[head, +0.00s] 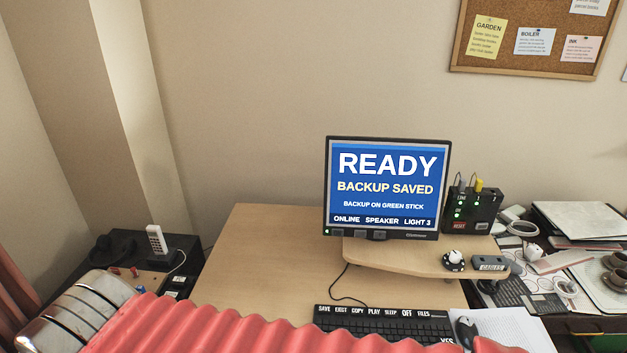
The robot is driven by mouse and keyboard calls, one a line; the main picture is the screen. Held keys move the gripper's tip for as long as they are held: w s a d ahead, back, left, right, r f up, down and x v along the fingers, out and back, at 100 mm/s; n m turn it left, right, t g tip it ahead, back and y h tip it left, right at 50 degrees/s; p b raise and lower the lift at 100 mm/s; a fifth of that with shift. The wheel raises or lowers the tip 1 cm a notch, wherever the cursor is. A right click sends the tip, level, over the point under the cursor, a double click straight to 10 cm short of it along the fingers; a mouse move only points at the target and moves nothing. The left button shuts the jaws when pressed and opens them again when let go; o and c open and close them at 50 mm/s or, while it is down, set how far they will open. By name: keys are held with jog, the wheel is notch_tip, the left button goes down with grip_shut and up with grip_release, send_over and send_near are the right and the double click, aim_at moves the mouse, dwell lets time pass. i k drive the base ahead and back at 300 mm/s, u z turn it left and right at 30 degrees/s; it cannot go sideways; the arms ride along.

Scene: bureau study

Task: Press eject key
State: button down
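The eject key (341,310) is near the left end of the labelled top row of a black keyboard (388,322), between SAVE and COPY. The keyboard lies on the wooden desk below the monitor. A red ribbed form crosses the bottom of the head view and hides the keyboard's lower left part. A YES label shows at its lower right. The monitor (387,188) reads READY, BACKUP SAVED, BACKUP ON GREEN STICK, with ONLINE, SPEAKER and LIGHT 3 below. My gripper is not in view.
A mouse (466,332) lies right of the keyboard. A raised wooden shelf (420,256) carries the monitor and small items. A black box (472,211) with green lights and a red RESET label stands behind. The desk (262,250) is clear on the left; papers crowd the right.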

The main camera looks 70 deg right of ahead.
aim_at(341, 311)
jog(key=z, duration=3)
